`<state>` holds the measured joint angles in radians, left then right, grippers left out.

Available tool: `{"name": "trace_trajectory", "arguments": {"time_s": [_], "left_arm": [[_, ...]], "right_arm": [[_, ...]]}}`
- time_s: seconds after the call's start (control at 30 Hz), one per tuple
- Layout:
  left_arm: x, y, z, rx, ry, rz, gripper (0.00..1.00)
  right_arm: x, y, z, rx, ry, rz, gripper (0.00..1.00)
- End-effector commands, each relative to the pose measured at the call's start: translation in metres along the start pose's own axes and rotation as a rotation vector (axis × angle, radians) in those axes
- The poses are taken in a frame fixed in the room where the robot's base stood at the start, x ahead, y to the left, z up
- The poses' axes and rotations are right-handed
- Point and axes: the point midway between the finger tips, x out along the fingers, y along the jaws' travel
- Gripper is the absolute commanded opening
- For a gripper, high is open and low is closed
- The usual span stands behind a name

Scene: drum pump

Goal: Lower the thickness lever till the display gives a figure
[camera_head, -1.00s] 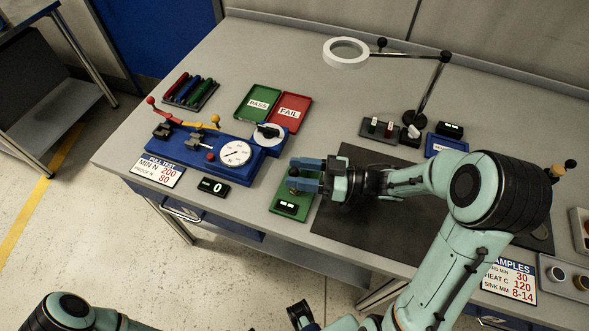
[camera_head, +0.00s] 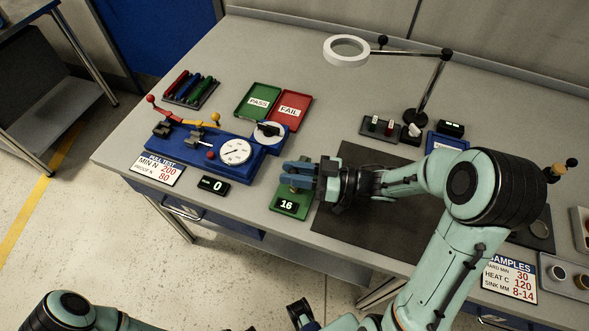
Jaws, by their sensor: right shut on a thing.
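The green thickness gauge (camera_head: 277,208) lies on the bench, left of the black mat. Its small display (camera_head: 287,205) reads 16. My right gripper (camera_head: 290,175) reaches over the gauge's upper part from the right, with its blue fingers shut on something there. The thickness lever is hidden behind the fingers, so its position cannot be seen directly. My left gripper (camera_head: 300,315) is partly in view at the bottom edge, away from the bench; its jaws do not show clearly.
A blue pull tester (camera_head: 205,150) with a dial stands left of the gauge, and its display (camera_head: 213,187) reads 0. Green PASS (camera_head: 257,101) and red FAIL (camera_head: 291,108) trays lie behind. A magnifier lamp (camera_head: 347,52) stands at the back. The dark mat (camera_head: 345,235) is bare at its front.

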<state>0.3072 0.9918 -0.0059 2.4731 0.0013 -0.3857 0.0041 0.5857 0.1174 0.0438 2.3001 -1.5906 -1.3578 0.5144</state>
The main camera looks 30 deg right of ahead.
Motion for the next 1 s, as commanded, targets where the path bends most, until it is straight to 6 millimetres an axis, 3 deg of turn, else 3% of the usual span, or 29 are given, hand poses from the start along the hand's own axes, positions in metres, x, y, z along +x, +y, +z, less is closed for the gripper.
{"name": "trace_trajectory", "arguments": {"time_s": [0.07,0.1,0.17,0.57,1.0], "left_arm": [[0.0,0.0,0.0,0.0,0.0,0.0,0.0],[0.0,0.0,0.0,0.0,0.0,0.0,0.0],[0.0,0.0,0.0,0.0,0.0,0.0,0.0],[0.0,0.0,0.0,0.0,0.0,0.0,0.0],[0.005,-0.002,0.001,-0.001,-0.002,-0.001,0.0]], "right_arm": [[0.0,-0.001,0.001,0.003,-0.003,-0.002,0.0],[0.0,-0.001,0.001,0.003,-0.003,-0.002,0.37],[0.0,-0.001,0.001,0.003,-0.003,-0.002,0.5],[-0.009,0.001,0.001,0.0,-0.003,0.002,0.5],[-0.101,0.001,0.001,0.001,-0.004,0.004,0.5]]}}
